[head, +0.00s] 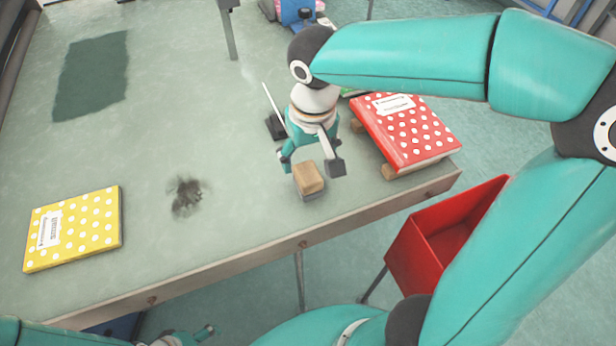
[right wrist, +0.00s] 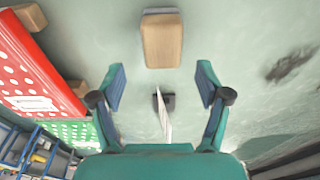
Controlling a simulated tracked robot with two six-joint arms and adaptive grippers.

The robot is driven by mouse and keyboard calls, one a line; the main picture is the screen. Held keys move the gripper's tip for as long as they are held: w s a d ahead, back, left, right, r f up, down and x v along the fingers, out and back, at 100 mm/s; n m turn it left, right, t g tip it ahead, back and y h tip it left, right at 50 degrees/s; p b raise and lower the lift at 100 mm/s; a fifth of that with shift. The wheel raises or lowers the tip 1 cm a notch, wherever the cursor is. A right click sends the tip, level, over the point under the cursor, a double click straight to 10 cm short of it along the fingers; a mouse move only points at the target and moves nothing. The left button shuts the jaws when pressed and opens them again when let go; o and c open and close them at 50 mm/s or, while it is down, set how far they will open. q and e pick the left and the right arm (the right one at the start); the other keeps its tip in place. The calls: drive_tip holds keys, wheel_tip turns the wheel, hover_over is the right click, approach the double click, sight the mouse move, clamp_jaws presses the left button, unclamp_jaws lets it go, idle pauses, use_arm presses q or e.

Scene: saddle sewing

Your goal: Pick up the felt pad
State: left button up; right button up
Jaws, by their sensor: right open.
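The likely felt pad is a small wooden block with a grey layer under it (head: 309,178). It lies on the table near its front edge. In the right wrist view the block (right wrist: 162,40) is just beyond the fingertips, roughly centred between them. My right gripper (head: 310,162) is open and empty, pointing down close above and behind the block. Its two fingers (right wrist: 161,85) stand wide apart in the right wrist view and do not appear to touch the block. My left gripper (head: 203,332) is at the bottom edge of the head view, below the table's front edge, too small to read.
A dark base with a thin white upright piece (head: 275,127) stands close to my right gripper. A red dotted book (head: 410,135) lies on wooden blocks to the right. A yellow dotted book (head: 72,229) lies at left. A red bin (head: 440,235) stands below the table's right end.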

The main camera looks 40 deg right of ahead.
sight(309, 174)
drive_tip(key=f, duration=0.5)
drive_tip(key=shift+s+a+f+p, duration=0.1)
drive_tip(key=shift+s+a+p, duration=0.15)
drive_tip(key=shift+p, duration=0.1)
drive_tip(key=shift+w+f, duration=0.15)
drive_tip(key=shift+f, duration=0.35)
drive_tip(key=c, duration=1.3)
